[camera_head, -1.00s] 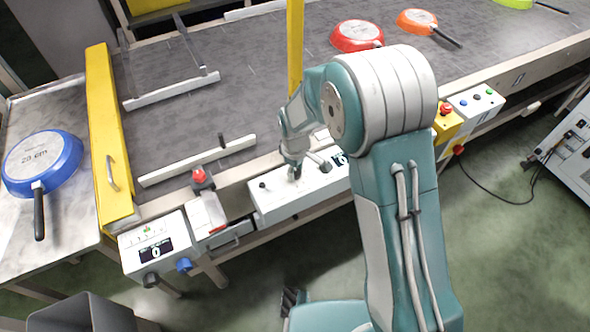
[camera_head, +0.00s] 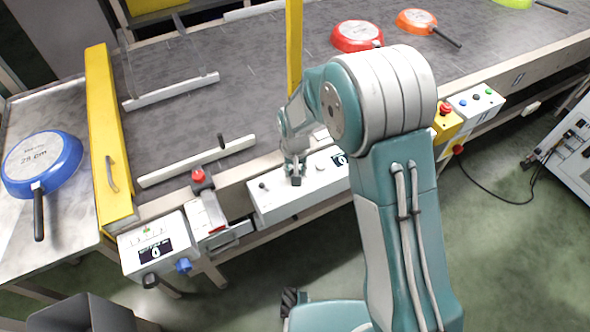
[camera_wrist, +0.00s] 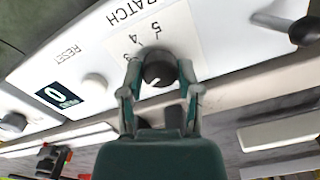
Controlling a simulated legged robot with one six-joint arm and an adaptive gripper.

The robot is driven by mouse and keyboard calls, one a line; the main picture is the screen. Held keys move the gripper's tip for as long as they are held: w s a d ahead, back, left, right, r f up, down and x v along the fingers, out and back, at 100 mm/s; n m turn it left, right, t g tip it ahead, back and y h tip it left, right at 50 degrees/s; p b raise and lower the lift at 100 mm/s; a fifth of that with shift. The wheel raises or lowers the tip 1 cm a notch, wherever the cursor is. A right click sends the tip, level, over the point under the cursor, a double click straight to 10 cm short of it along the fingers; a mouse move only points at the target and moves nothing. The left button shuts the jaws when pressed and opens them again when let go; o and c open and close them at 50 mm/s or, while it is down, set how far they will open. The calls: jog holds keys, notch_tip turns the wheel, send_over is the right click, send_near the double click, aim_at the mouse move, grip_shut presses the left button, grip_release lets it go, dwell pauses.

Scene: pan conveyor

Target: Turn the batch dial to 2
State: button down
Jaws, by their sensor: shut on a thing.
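The batch dial (camera_wrist: 158,69) is a dark round knob on the white panel (camera_wrist: 215,40), with the word BATCH and the numbers 3, 4 and 5 showing around it in the wrist view. A small pale mark shows on the knob's lower left side there. My gripper (camera_wrist: 159,80) is shut on the knob, one finger on each side. The other dial numbers are hidden behind my gripper.
The panel also has a reset button (camera_wrist: 94,85), a display reading 0 (camera_wrist: 58,95) and a dark lever (camera_wrist: 304,31). Behind lies the conveyor with a red pan (camera_head: 357,36); a blue pan (camera_head: 42,160) lies at left.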

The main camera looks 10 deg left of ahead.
jog(key=shift+s+f+m, duration=0.1)
jog(key=shift+m, duration=1)
jog(key=shift+c, duration=1.5)
grip_release()
jog(key=shift+a, duration=0.1)
notch_tip(320, 180, up, 12)
